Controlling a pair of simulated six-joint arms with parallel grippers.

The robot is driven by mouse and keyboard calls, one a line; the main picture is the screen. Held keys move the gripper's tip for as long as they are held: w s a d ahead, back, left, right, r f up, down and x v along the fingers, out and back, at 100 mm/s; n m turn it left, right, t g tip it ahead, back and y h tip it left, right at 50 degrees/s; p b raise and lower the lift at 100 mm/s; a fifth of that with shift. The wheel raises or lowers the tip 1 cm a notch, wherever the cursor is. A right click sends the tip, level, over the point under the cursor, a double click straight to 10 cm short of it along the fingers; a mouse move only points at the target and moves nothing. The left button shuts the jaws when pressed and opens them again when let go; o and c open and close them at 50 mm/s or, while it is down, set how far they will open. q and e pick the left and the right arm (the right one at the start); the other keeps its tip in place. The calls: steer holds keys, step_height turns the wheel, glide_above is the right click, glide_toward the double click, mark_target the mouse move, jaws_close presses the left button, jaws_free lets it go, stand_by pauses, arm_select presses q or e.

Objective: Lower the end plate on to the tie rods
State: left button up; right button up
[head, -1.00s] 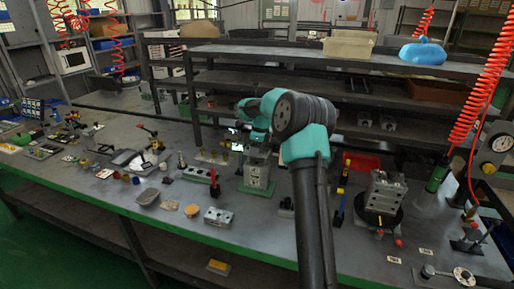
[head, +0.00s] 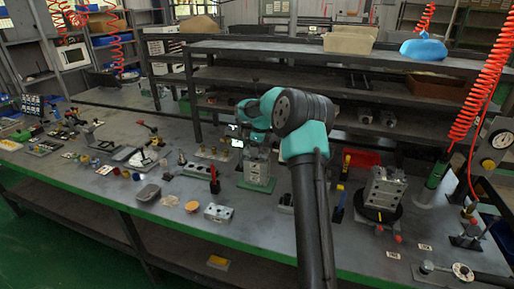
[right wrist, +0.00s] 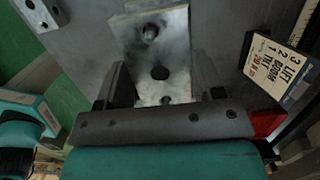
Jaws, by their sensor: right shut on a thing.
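In the right wrist view, a pale metal plate with holes (right wrist: 155,48), which I take for the end plate, lies between the dark fingers of my right gripper (right wrist: 165,95). The gripper is shut on it. In the head view, my right gripper (head: 247,138) is small and partly hidden behind my own arm, above a green-based stand (head: 257,184). I cannot make out the plate in the head view. A grey block stack (head: 384,188) stands on a black round base at the right. The tie rods cannot be told apart for certain. My left gripper is not in view.
A grey two-hole block (head: 218,212) and a grey tray (head: 147,194) sit near the front edge. A red tray (head: 361,159) lies behind. A lettered card (right wrist: 280,70) shows beside the plate in the wrist view.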

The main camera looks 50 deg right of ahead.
mark_target(263, 150)
steer(key=shift+f, duration=1.55)
steer(key=o, duration=1.2)
steer(key=r, duration=0.5)
steer(key=s+r, duration=0.1)
steer(key=r, duration=0.5)
steer(key=s+d+r, duration=0.1)
steer(key=r, duration=0.5)
steer(key=shift+s+r, duration=0.15)
steer(key=shift+s, duration=0.05)
